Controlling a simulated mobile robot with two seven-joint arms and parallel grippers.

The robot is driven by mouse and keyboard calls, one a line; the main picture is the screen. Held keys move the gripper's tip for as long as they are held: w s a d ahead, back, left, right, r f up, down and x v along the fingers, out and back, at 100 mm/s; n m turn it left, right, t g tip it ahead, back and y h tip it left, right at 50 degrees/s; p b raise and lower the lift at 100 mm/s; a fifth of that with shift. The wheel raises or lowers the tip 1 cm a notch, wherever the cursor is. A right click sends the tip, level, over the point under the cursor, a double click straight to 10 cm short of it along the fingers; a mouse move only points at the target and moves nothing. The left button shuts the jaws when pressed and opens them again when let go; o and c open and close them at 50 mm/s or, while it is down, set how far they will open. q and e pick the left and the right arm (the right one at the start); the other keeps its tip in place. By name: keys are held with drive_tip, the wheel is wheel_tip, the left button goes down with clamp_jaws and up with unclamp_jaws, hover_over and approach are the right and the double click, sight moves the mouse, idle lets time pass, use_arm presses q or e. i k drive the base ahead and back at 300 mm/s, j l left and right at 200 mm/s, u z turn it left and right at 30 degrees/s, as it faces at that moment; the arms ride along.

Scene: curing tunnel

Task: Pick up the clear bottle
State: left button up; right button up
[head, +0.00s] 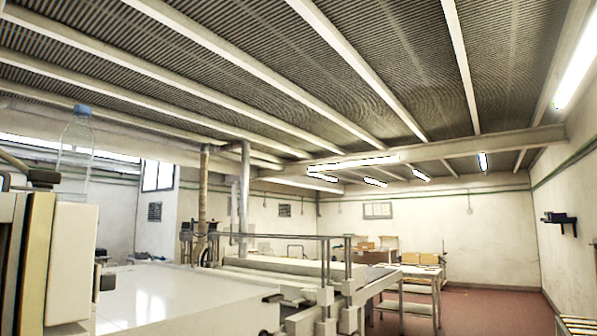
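The clear bottle (76,150) with a blue cap is upright at the far left of the head view. It is see-through, and the pale wall and window show through it. Its lower end meets the top of a cream and white machine housing (72,262) close to me; I cannot tell exactly what it rests on. Neither of my grippers is in view, and no gripper is seen at the bottle.
A glossy white machine top (185,295) fills the lower left. A metal rail frame (300,240) stands beyond it. Work tables (410,285) with boxes are further back. Reddish floor (490,305) is open at the right. Dark knobs stick out beside the bottle.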

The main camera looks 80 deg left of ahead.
sight(77, 141)
drive_tip(key=u, duration=3.8)
drive_tip(key=j+z, duration=0.25)
drive_tip(key=j, duration=1)
